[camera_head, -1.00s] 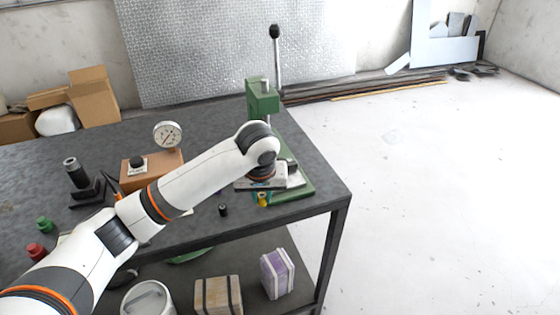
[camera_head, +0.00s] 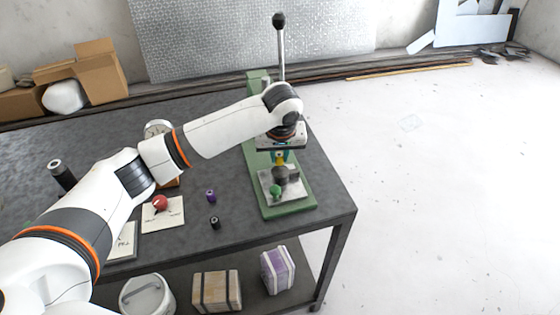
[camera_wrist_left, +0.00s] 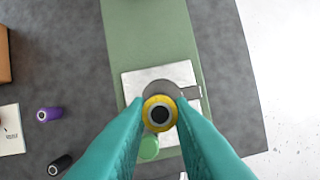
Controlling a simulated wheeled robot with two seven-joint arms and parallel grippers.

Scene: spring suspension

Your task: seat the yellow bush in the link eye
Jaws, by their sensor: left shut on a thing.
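My left gripper (camera_head: 280,157) has teal fingers and points down over the green press base. It is shut on the yellow bush (camera_head: 281,160), which also shows between the fingertips in the left wrist view (camera_wrist_left: 148,115). Just below the bush in the head view is a dark grey round part (camera_head: 281,175), apparently the link eye. In the wrist view the link eye (camera_wrist_left: 182,73) is a grey disc with a short arm to the right, partly covered by the bush. The bush looks above it; I cannot tell whether they touch. My right gripper is not in view.
A green bush (camera_head: 276,190) stands on the pale press plate (camera_head: 297,188), close to the link eye. The press lever (camera_head: 281,60) rises behind my wrist. Purple (camera_head: 210,196) and black (camera_head: 214,223) bushes stand on the bench to the left. A red knob-like piece (camera_head: 160,202) sits on a card.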

